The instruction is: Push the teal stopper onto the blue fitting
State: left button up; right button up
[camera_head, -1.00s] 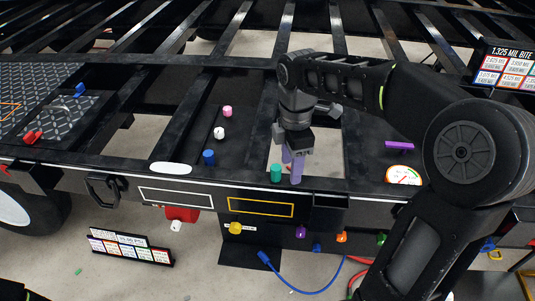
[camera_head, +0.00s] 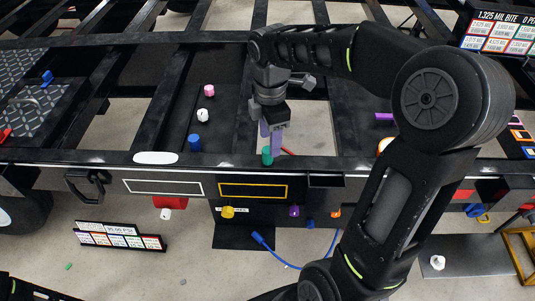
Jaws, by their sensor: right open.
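The teal stopper (camera_head: 267,155) is a small upright cylinder at the inner edge of the black frame's front beam. My right gripper (camera_head: 271,142) points down with its two purple fingers open. The fingertips are at the stopper's upper end; I cannot tell whether they touch it or are around it. A small blue fitting (camera_head: 310,224) shows below the front beam, between a purple and an orange one. My left gripper is out of view.
A blue cylinder (camera_head: 194,142), a white one (camera_head: 206,116) and a pink one (camera_head: 209,90) stand on the black panel to the left. Yellow (camera_head: 227,212) and purple (camera_head: 294,211) fittings are below the beam. A blue hose (camera_head: 285,262) hangs near the floor.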

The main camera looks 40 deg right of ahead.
aim_at(268, 156)
jog(key=shift+a+f+p, duration=0.15)
jog(key=shift+f+p, duration=0.2)
jog(key=shift+f, duration=2.3)
jog(key=shift+s, duration=0.1)
grip_shut()
